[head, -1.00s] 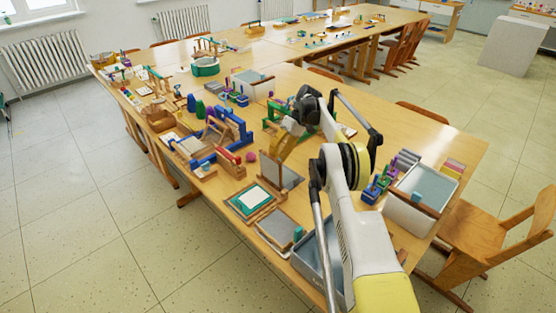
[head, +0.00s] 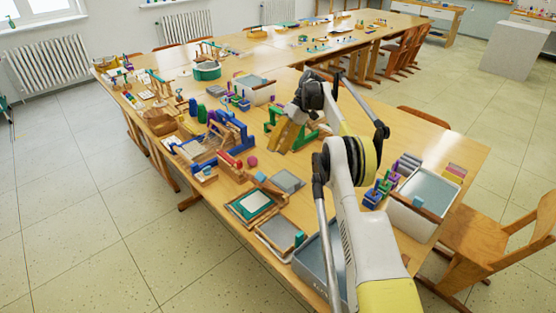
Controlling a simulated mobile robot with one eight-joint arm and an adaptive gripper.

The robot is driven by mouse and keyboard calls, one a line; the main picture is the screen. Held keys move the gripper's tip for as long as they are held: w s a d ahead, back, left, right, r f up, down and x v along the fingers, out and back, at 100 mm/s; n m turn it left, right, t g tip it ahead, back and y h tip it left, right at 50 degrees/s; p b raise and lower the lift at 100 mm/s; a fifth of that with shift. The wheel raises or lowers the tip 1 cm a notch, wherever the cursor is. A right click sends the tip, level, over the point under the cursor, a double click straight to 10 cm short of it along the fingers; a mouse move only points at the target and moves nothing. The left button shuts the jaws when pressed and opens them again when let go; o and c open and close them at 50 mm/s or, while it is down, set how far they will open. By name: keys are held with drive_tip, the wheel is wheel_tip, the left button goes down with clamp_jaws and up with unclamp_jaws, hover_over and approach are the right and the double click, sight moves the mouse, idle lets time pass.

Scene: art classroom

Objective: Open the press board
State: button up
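A framed board with a teal border and a pale sheet (head: 252,205) lies on the near part of the wooden table. A flat grey panel (head: 288,181) lies just beyond it, with a small teal piece (head: 262,178) at its left. This panel appears to be the press board's lid, laid back, though the hinge is too small to make out. A second grey board (head: 274,238) with a teal block lies flat nearer me. My gripper (head: 284,138) is beyond the grey panel, above the table and apparently clear of the panel. Its fingertips are too small to read.
A grey tray (head: 312,268) and a white bin (head: 424,196) flank my arm. A blue frame loom (head: 222,138) and a red-and-wood tool (head: 230,165) stand left of the boards. A green frame (head: 275,122) stands close by my gripper. A wooden chair (head: 490,235) is at the right.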

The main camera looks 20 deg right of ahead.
wheel_tip(320, 180, up, 3)
drive_tip(key=shift+r, duration=0.1)
idle(0.5)
